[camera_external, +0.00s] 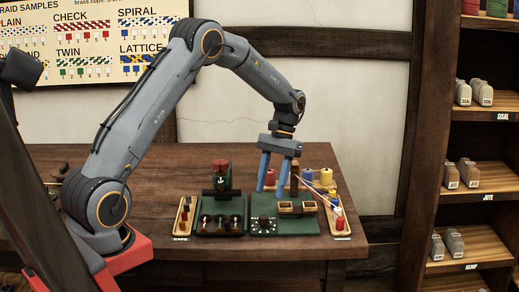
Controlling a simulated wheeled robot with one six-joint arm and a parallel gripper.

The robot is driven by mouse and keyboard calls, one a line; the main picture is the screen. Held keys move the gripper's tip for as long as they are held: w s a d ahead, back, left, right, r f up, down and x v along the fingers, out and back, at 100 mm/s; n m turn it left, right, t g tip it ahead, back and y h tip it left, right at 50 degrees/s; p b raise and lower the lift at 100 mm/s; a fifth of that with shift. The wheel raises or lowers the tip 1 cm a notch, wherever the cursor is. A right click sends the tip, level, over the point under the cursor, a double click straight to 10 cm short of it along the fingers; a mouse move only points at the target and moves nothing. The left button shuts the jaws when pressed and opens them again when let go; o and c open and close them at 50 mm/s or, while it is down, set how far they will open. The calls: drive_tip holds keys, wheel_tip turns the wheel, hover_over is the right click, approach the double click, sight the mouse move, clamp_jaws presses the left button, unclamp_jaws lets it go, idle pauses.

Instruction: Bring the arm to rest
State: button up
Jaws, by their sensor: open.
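My gripper (276,172) points down over the dark wooden table (160,180), at the end of my bent grey arm. A brown upright post (294,180) stands close to the right finger in the picture.
Wooden trays lie at the left (185,217) and right (340,225). Coloured spools (326,177) stand behind. A shelf rack (480,145) is at right. The table's left part is mostly clear.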

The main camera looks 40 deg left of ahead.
drive_tip(key=shift+s, duration=0.1)
drive_tip(key=s+d+m+t, duration=0.2)
drive_tip(key=s+t, duration=0.3)
drive_tip(key=s, duration=1.9)
drive_tip(key=shift+s+d+y, duration=0.3)
drive_tip(key=shift+d+y, duration=0.1)
drive_tip(key=shift+r, duration=0.1)
idle(1.1)
